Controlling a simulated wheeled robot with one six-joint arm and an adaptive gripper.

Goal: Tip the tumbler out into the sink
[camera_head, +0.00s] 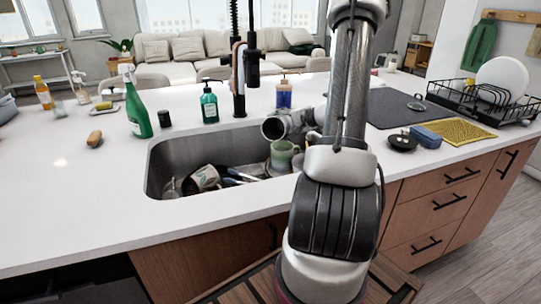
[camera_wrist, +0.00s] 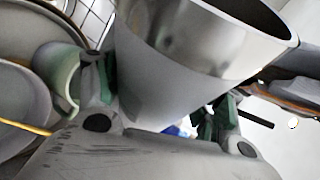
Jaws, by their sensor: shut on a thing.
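The tumbler is a grey cup with a shiny steel rim. In the wrist view the tumbler (camera_wrist: 165,85) fills the middle, between the green-padded fingers of my gripper (camera_wrist: 158,105), which is shut on it. In the head view the tumbler (camera_head: 272,128) shows above the back right part of the sink, lying nearly sideways with its dark mouth towards the left. My gripper there is mostly hidden behind my arm. The steel sink (camera_head: 170,160) is set in the white island top. I cannot see any contents of the tumbler.
The sink holds a green mug (camera_head: 283,155), a patterned white mug (camera_head: 206,177) and some utensils. A black faucet (camera_head: 239,80) rises behind it. A green spray bottle (camera_head: 136,105) and a teal soap bottle (camera_head: 209,105) stand nearby. A dish rack (camera_head: 470,100) is at right.

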